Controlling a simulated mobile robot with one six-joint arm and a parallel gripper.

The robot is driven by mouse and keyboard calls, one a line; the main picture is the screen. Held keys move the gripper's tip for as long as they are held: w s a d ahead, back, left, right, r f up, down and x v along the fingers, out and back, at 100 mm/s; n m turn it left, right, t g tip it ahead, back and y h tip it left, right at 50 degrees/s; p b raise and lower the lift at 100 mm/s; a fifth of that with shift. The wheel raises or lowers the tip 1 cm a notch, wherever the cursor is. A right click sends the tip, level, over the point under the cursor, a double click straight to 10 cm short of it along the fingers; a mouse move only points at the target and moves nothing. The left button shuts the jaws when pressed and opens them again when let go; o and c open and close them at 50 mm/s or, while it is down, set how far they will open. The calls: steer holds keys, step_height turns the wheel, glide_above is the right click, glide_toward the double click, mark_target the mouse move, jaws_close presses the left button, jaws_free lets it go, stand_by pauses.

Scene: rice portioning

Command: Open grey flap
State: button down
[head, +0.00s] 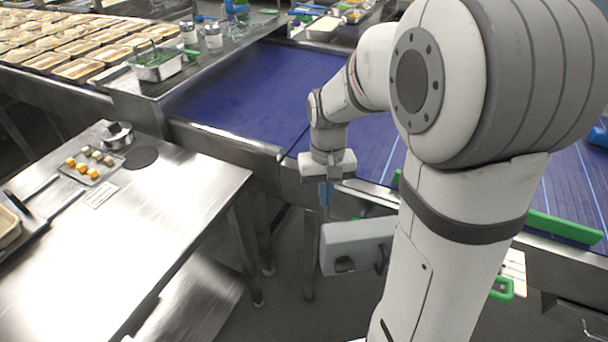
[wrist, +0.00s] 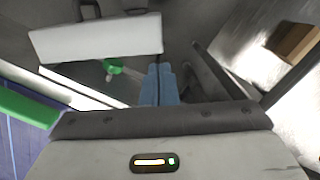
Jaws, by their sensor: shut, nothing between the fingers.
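A light grey, box-like panel (head: 350,240) hangs below the conveyor edge in the head view, with a dark notch in its lower left. A pale panel (wrist: 95,38) shows at the upper left of the wrist view. I cannot tell for sure whether either is the grey flap, or how far it is open. My gripper (head: 325,196) points down just above and to the left of the light grey panel in the head view. Its blue fingers (wrist: 158,84) are together and empty in the wrist view, apart from the pale panel.
A blue conveyor (head: 255,88) runs behind my gripper, with a green rail (head: 563,228) at right. A steel table (head: 165,205) stands at left with a small tray of food cubes (head: 92,166). A green handle (head: 503,289) is low right. Floor shows between table and panel.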

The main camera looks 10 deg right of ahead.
step_height(320, 180, down, 16)
steer(key=w+g, duration=0.1)
steer(key=w, duration=0.1)
steer(key=shift+w+g, duration=0.15)
steer(key=shift+g, duration=0.15)
steer(key=shift+a+f, duration=0.1)
